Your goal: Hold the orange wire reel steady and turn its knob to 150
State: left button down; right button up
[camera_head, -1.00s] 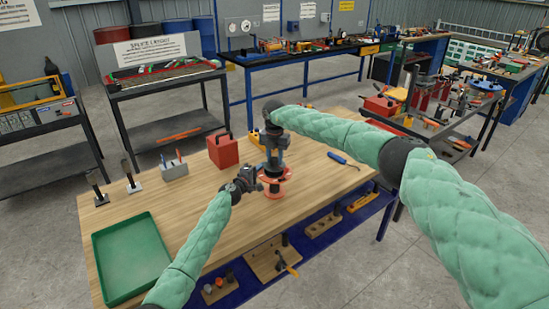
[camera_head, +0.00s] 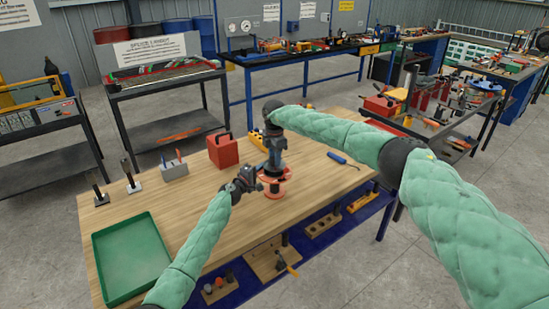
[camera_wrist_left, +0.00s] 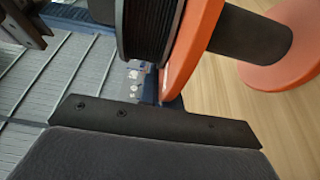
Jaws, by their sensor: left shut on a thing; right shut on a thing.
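The orange wire reel (camera_head: 274,189) stands upright on the wooden workbench, small in the head view. In the left wrist view its orange flange (camera_wrist_left: 190,50) and black winding (camera_wrist_left: 150,28) show close up. My left gripper (camera_head: 258,184) is at the reel's left side and is shut on the reel; one dark finger pad fills the bottom of the wrist view. My right gripper (camera_head: 273,169) points down from above and is shut on the top of the reel, where the knob is. The knob and its scale are hidden, so no reading shows.
A red box (camera_head: 223,151) and a grey holder (camera_head: 174,169) stand behind the reel. A green tray (camera_head: 131,257) lies at the left. A blue-handled tool (camera_head: 343,158) lies to the right. The bench (camera_head: 320,180) is clear around the reel's right side.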

pick_arm(q)
jog(key=shift+f, duration=0.2)
dwell(0.3)
pick_arm(e)
jog(key=o, duration=1)
notch_tip(320, 180, up, 12)
jog(key=shift+r, duration=0.1)
pick_arm(q)
jog(key=c, duration=1.5)
grip_release()
jog(key=shift+r, duration=0.1)
